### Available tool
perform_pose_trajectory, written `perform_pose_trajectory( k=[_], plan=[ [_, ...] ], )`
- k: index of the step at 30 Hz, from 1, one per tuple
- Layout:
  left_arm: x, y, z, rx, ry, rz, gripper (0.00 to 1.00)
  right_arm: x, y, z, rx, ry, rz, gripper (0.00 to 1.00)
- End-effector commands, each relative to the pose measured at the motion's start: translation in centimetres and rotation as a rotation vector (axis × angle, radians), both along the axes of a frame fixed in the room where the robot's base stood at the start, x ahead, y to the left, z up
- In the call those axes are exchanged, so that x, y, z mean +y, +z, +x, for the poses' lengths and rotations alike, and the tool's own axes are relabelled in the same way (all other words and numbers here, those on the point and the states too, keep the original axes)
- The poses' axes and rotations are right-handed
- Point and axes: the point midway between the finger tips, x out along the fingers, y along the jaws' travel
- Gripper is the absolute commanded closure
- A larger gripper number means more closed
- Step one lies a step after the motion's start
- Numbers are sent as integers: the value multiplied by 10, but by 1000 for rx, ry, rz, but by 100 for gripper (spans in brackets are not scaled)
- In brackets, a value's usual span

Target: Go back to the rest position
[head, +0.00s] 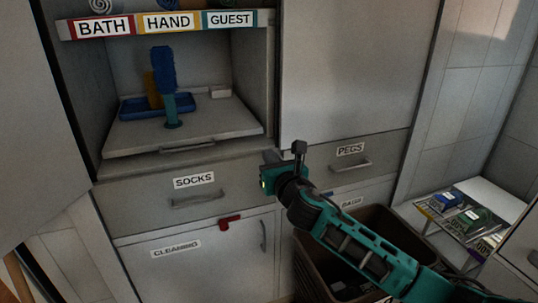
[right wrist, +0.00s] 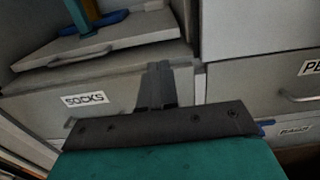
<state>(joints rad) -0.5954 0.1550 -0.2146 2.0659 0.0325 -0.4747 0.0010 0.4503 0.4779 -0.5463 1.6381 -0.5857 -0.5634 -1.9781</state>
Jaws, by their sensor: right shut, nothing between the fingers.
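My right gripper (head: 270,158) is shut and empty. It is in front of the cabinet, between the drawer labelled SOCKS (head: 150,196) and the drawer labelled PEGS (head: 385,150). In the right wrist view its closed fingers (right wrist: 155,85) point toward the cabinet front, to the right of the SOCKS label. My right arm (head: 355,245) reaches in from the lower right of the head view. My left gripper is not in view.
An open niche above SOCKS has a pulled-out shelf (head: 225,122) with a blue tray (head: 135,109) and upright blue and teal items. A brown bin (head: 310,262) stands below my right arm. A rack (head: 425,208) with small boxes is at right.

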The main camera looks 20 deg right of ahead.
Motion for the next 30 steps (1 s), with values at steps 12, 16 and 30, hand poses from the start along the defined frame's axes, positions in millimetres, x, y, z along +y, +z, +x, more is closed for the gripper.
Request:
perform_pose_trajectory(
  k=[12,16,30],
  plan=[
    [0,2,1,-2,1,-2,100,23,-62,-43,139,21,459,100],
    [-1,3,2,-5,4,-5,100,43,-113,-90,279,-24,955,100],
    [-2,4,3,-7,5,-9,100,72,-214,-262,479,-645,2570,100]
  ],
)
